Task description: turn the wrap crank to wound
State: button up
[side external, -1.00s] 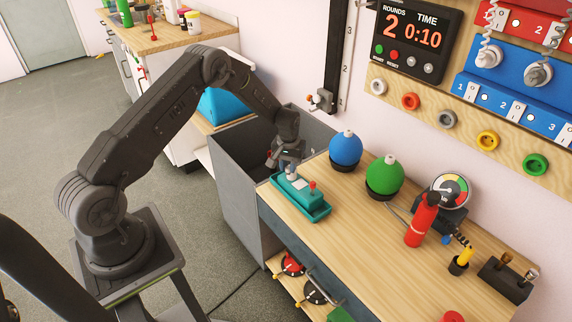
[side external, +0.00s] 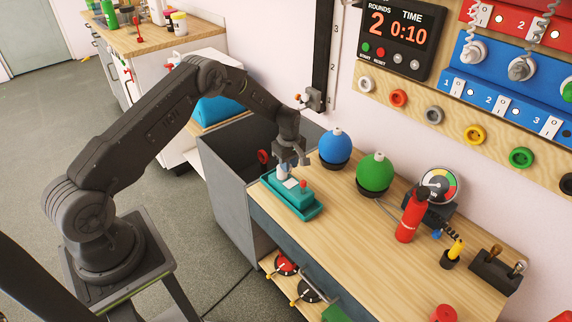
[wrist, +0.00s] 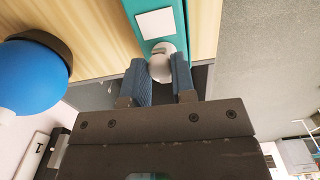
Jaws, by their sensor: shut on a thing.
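My gripper (side external: 284,172) is over the left end of the unit. In the wrist view its two blue ribbed fingers (wrist: 160,80) stand on either side of the knob, shut on it. I cannot tell which part is the wrap crank or how far it is turned.
A blue ball (side external: 335,146) and a green ball (side external: 375,172) stand to the right on the bench. A red wheel (side external: 264,156) shows beside my gripper, above the open grey bin (side external: 232,190).

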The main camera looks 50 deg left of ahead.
jog(key=n, duration=0.1)
jog(key=w+n, duration=0.1)
jog(key=n, duration=0.2)
jog(key=shift+w+a+n, duration=0.1)
jog(key=shift+w+n, duration=0.15)
jog(key=shift+n, duration=0.05)
jog(key=n, duration=0.2)
jog(key=w+a+n, duration=0.1)
jog(key=n, duration=0.2)
jog(key=shift+w, duration=0.2)
jog(key=shift+w+a+n, duration=0.15)
jog(key=shift+a+n, duration=0.35)
jog(key=shift+n, duration=1.25)
jog(key=shift+w+a+n, duration=0.15)
jog(key=shift+a+n, duration=0.4)
jog(key=shift+n, duration=1.25)
jog(key=shift+w+a+n, duration=0.15)
jog(key=shift+a+n, duration=0.35)
jog(key=shift+n, duration=1.25)
jog(key=o, duration=0.9)
notch_tip(320, 180, up, 14)
jog(key=shift+f, duration=0.1)
